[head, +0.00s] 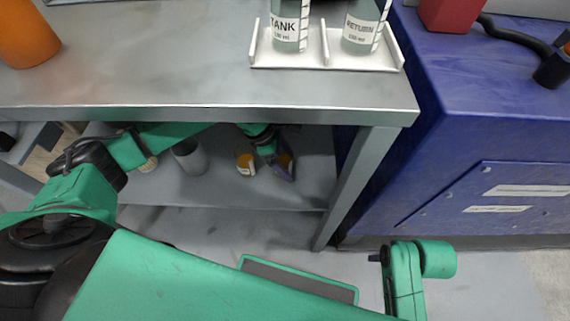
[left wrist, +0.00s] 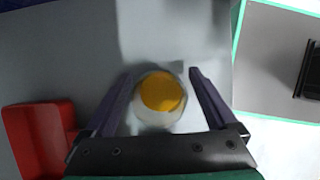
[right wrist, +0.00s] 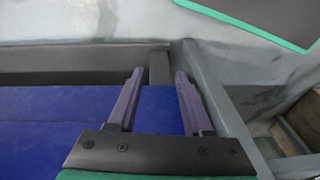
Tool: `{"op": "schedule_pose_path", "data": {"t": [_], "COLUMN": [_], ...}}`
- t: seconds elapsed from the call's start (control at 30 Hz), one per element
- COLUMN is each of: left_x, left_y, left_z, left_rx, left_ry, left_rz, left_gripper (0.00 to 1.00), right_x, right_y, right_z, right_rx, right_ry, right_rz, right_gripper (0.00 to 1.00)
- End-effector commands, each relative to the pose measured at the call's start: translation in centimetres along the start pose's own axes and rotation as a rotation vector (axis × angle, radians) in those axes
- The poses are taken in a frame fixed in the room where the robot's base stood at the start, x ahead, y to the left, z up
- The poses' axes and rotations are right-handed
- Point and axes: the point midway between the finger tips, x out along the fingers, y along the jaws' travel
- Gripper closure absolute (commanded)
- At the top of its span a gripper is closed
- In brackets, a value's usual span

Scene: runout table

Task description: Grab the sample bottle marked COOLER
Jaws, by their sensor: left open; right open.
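My left arm reaches under the tabletop to the lower shelf (head: 225,193). My left gripper (head: 287,172) is open there, beside an orange-topped container (head: 245,163) with a pale label. Another orange patch shows behind its fingers. In the left wrist view an orange-topped, pale round container (left wrist: 160,97) sits between the spread fingers of the left gripper (left wrist: 162,72). Bottles marked TANK (head: 288,25) and RETURN (head: 362,28) stand in a white rack (head: 325,58) on the tabletop. I can read no COOLER label. My right gripper (right wrist: 156,72) is open and empty.
A grey cylinder (head: 190,158) stands on the shelf left of the orange-topped container. The tabletop edge (head: 200,114) and a table leg (head: 357,190) frame the shelf opening. A blue cabinet (head: 480,140) stands at right. An orange cylinder (head: 24,38) is on the tabletop.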

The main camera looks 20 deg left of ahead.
Motion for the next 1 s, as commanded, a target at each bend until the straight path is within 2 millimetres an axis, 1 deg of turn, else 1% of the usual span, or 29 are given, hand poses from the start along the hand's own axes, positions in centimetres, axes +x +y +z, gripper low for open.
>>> {"op": "schedule_pose_path", "data": {"t": [0.03, 0.07, 0.27, 0.3, 0.37, 0.4, 0.5, 0.77, 0.9, 0.97, 1.0], "left_x": [0.8, 0.9, 1.0, 1.0, 1.0, 1.0, 0.9, 0.8, 0.0, -0.5, -1.0], "left_y": [0.0, 0.0, 0.0, 0.0, 0.0, 0.0, 0.0, 0.0, 0.1, 0.1, 0.1], "left_z": [-0.1, 0.0, 0.0, 0.0, 0.0, 0.0, 0.0, 0.1, 0.4, 0.7, 0.9], "left_rx": [-0.001, 0.000, -0.001, -0.002, -0.002, -0.002, -0.002, -0.002, -0.002, -0.003, -0.003], "left_ry": [0.000, 0.000, -0.001, -0.001, -0.001, -0.001, -0.001, -0.002, -0.002, -0.002, -0.003], "left_rz": [0.000, 0.000, 0.001, 0.001, 0.001, 0.001, 0.001, 0.001, 0.002, 0.003, 0.003], "left_gripper": [0.09, 0.09, 0.09, 0.24, 0.47, 0.62, 0.98, 0.98, 0.98, 0.98, 0.98], "right_x": [-0.2, -0.3, -0.5, -0.5, -0.5, -0.5, -0.5, -0.5, -0.5, -0.1, 0.5], "right_y": [-0.1, -0.1, -0.1, -0.1, -0.1, -0.1, -0.1, -0.1, -0.1, 0.0, 0.1], "right_z": [0.0, 0.0, 0.0, 0.0, 0.0, 0.0, 0.0, 0.0, -0.2, 0.0, 0.0], "right_rx": [-0.001, -0.001, -0.001, -0.001, -0.001, -0.001, -0.001, -0.001, 0.000, 0.001, 0.001], "right_ry": [0.002, 0.002, 0.001, 0.001, 0.001, 0.001, 0.002, 0.002, 0.010, 0.002, -0.002], "right_rz": [-0.001, -0.002, -0.002, -0.002, -0.002, -0.002, -0.002, -0.002, -0.001, 0.000, 0.003], "right_gripper": [0.50, 0.50, 0.50, 0.50, 0.50, 0.50, 0.50, 0.50, 0.50, 0.50, 0.50]}}
